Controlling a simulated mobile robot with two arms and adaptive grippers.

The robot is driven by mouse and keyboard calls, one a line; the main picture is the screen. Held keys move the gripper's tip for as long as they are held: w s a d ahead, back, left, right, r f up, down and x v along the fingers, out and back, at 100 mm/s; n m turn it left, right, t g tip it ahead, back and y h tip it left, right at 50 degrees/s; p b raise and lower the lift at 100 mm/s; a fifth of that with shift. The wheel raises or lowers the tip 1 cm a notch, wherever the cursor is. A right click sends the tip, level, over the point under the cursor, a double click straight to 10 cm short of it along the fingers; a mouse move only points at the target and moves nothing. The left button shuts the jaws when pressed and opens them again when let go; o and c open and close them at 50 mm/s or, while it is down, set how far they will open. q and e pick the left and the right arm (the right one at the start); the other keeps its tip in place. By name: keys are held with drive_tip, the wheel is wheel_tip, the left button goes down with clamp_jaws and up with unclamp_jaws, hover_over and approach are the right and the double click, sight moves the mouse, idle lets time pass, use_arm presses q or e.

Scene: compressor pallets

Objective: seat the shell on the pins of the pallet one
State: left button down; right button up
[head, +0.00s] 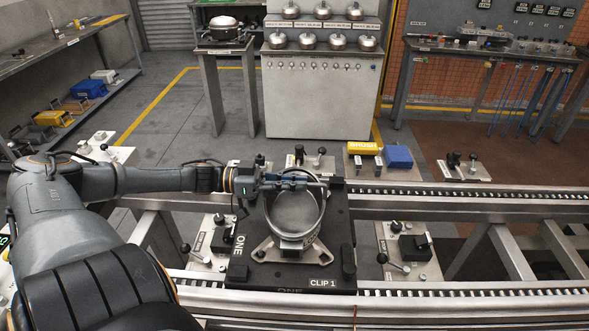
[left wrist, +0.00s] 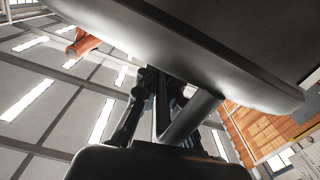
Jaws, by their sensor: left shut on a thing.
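The shell (head: 294,222) is an open grey metal cup with flat bracket feet, upright over the middle of pallet one (head: 336,262). The pallet is a dark plate marked ONE and CLIP 1 on the roller conveyor. My left gripper (head: 300,184) comes in from the left and is shut on the shell's far rim. In the left wrist view the shell's smooth grey wall (left wrist: 215,45) fills the top, with my fingers (left wrist: 165,105) against it. The pins are not distinguishable under the feet. I cannot tell whether the feet rest on them. My right gripper is not in view.
Conveyor rails (head: 470,297) run along the front, with clamp stations (head: 408,250) beside the pallet. A yellow block (head: 362,148) and a blue block (head: 398,157) lie behind. A grey cabinet (head: 318,95) holds several lidded domes. Open floor lies at the back left.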

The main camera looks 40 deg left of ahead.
use_arm(q)
drive_tip(key=c, duration=1.4)
unclamp_jaws()
drive_tip(key=shift+o, duration=0.2)
drive_tip(key=shift+s+f, duration=0.15)
drive_tip(key=shift+f, duration=0.2)
drive_tip(key=v, duration=1.1)
drive_tip(key=shift+s+a+r, duration=0.2)
drive_tip(key=shift+a+r, duration=0.05)
drive_tip(key=shift+a, duration=0.1)
